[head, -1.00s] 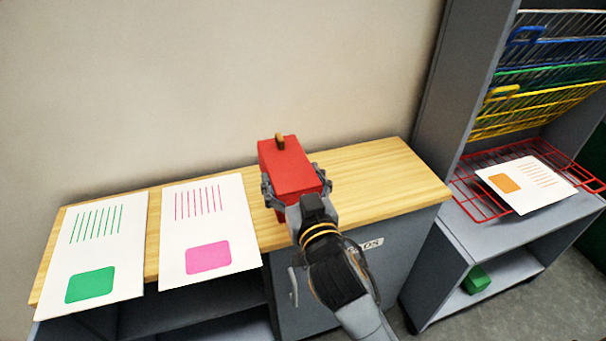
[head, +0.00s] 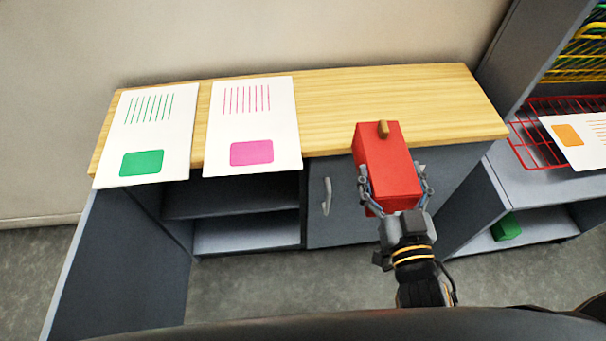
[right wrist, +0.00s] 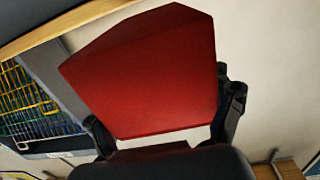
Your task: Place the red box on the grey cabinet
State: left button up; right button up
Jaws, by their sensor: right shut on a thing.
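The red box (head: 388,160) has a small tan knob on its far end. My right gripper (head: 395,185) is shut on it, one finger on each side. In the head view the box overlaps the front edge of the cabinet's wooden top; I cannot tell whether it touches it. In the right wrist view the red box (right wrist: 150,75) fills the middle between the dark fingers (right wrist: 165,125). The grey cabinet (head: 335,195) has a light wooden top, a door with a handle and open shelves at left. My left gripper is not in view.
Two white sheets, one with a green patch (head: 180,103) and one with a pink patch (head: 280,110), lie on the left of the wooden top (head: 430,90). The top's right part is clear. A grey rack (head: 540,185) stands at right, with a green block (head: 506,227) low down.

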aim_at(237, 183)
jog(key=k+u, duration=0.35)
jog(key=k, duration=0.35)
jog(key=u, duration=1.25)
